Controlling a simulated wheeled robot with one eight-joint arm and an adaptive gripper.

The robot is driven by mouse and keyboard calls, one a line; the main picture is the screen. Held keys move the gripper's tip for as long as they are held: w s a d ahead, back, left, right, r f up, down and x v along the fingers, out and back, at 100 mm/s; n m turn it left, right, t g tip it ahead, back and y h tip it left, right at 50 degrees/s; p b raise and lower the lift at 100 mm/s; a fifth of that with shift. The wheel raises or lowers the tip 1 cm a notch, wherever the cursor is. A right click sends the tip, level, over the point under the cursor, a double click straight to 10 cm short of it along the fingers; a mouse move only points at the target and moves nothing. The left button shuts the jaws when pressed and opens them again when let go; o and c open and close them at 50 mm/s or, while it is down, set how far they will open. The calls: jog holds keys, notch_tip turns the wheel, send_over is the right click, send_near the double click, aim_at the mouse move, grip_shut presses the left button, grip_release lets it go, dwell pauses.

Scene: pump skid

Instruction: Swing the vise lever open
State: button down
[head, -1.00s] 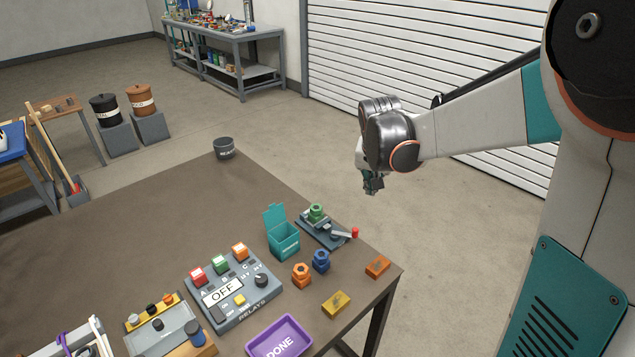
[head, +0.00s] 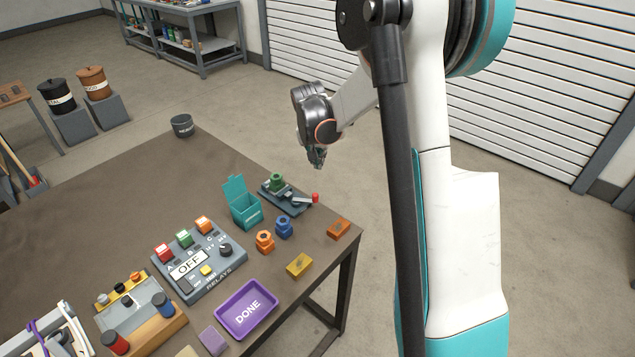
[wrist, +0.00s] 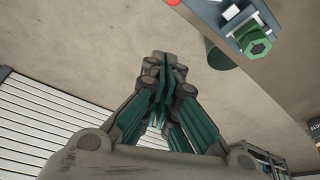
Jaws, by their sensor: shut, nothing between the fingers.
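The vise (head: 286,196) is a dark grey base near the far right edge of the brown table, with a green hex part (head: 276,182) in it. Its lever ends in a red knob (head: 315,197) that points right, toward the table edge. My gripper (head: 319,163) hangs in the air beyond the table edge, above and behind the knob, apart from it. Its fingers are together and empty. In the wrist view the shut fingers (wrist: 160,75) point up the picture, with the green hex part (wrist: 256,46) and part of the vise at upper right.
A teal open-lidded box (head: 243,212) stands just left of the vise. Blue (head: 284,227) and orange (head: 265,241) nut-topped parts and an orange block (head: 339,228) stand in front. A relay panel (head: 198,262) and purple DONE tray (head: 246,308) lie nearer.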

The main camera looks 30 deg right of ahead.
jog(key=f+b, duration=0.1)
jog(key=f, duration=0.2)
jog(key=f+b, duration=0.2)
jog(key=f, duration=0.1)
jog(key=f+b, duration=0.1)
jog(key=f, duration=0.2)
jog(key=shift+s+a+f, duration=0.2)
jog(key=shift+s+a, duration=0.05)
